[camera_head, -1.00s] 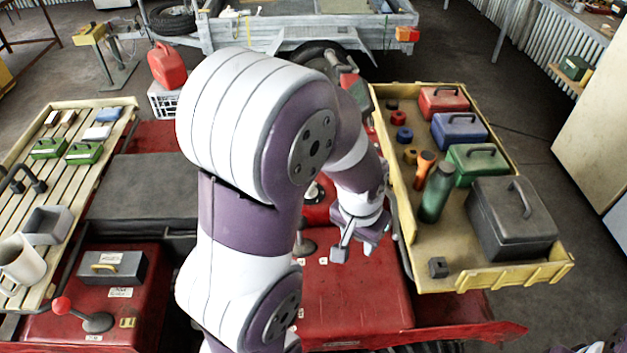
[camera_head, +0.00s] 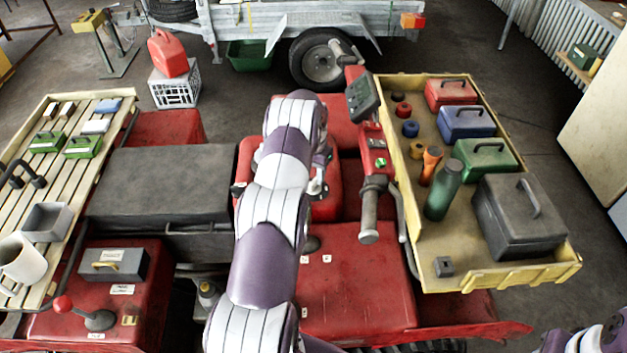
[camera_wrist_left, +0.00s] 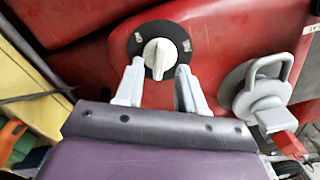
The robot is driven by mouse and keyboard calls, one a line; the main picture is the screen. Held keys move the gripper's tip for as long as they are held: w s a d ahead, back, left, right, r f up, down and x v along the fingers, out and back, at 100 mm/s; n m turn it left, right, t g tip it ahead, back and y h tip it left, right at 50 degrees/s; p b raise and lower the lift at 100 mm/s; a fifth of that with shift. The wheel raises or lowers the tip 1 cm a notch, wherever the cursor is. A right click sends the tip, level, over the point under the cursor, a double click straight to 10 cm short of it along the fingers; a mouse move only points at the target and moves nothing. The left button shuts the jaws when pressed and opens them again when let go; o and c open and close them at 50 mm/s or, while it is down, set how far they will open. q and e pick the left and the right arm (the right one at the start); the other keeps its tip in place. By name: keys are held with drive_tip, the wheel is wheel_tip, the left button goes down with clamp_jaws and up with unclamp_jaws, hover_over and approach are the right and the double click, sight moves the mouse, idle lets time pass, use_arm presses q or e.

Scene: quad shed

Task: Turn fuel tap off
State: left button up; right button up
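The fuel tap shows in the left wrist view as a white knob (camera_wrist_left: 159,55) on a round black plate (camera_wrist_left: 159,32). The plate is on a red panel and has small white marks at its left and right, too blurred to read surely. The knob's grip runs up and down in that picture. My left gripper (camera_wrist_left: 160,82) is open, one finger on each side of the knob's lower end; I cannot tell if either touches it. In the head view my left arm covers the tap and most of the gripper; a part of the gripper (camera_head: 319,186) shows at the arm's right edge.
A grey round fitting with a loop handle (camera_wrist_left: 263,92) is close to the right finger. The handlebar grip (camera_head: 369,215) and the yellow tray (camera_head: 425,240) of boxes and bottles are right of my arm. A black seat (camera_head: 160,185) is at left. Part of my right arm shows bottom right.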

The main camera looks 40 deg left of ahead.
sight(313, 183)
use_arm(q)
drive_tip(key=shift+s+f+p, duration=0.2)
drive_tip(key=shift+f+p, duration=0.1)
drive_tip(key=shift+f, duration=1.05)
drive_tip(key=shift+w+f, duration=0.1)
drive_tip(key=shift+f, duration=0.1)
clamp_jaws()
use_arm(e)
drive_tip(key=shift+s+r, duration=0.2)
drive_tip(key=shift+r, duration=0.45)
drive_tip(key=shift+f, duration=0.1)
